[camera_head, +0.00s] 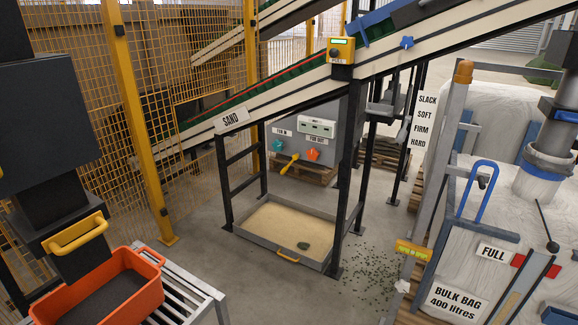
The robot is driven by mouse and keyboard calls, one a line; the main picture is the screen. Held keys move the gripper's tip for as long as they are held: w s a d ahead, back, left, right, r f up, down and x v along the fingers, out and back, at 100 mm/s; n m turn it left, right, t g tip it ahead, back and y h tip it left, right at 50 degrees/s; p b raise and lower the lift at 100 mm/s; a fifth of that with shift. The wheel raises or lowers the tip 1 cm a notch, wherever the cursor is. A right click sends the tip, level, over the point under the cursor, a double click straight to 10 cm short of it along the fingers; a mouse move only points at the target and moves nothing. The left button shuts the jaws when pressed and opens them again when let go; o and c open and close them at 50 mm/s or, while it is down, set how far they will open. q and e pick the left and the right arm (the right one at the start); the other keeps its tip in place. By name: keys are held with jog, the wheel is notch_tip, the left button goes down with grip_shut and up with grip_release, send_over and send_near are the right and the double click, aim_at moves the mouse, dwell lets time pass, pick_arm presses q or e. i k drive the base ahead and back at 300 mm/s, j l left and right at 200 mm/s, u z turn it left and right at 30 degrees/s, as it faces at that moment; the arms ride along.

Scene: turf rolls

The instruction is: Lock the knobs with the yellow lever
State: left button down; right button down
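A grey cabinet (335,118) stands behind the conveyor's black legs. On its front are a teal knob (277,146) at the left and an orange knob (313,154) at the right, each under a small white label. A yellow lever (290,163) sits between and slightly below them, tilted, its lower end to the left. I cannot tell whether the lever engages either knob. Neither of my grippers is in view.
A sand tray (238,228) with a yellow handle lies on the floor before the cabinet. Black legs (347,185) and the sloping conveyor (260,100) stand in front. A yellow mesh fence (190,60) is left, an orange bin (145,272) front left, a bulk bag (455,255) right.

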aim_at(287, 167)
jog(key=i+l+z, duration=0.2)
jog(key=i, duration=0.65)
jog(key=i+z, duration=0.2)
jog(key=i, duration=0.65)
jog(key=i+j+z, duration=0.1)
jog(key=i+j, duration=0.3)
jog(key=j, duration=0.25)
jog(key=i+j+z, duration=0.15)
jog(key=i+j, duration=0.25)
jog(key=j, duration=0.25)
jog(key=i+j+z, duration=0.15)
jog(key=j, duration=0.2)
jog(key=j+z, duration=0.15)
jog(key=j, duration=1.05)
jog(key=i, duration=0.05)
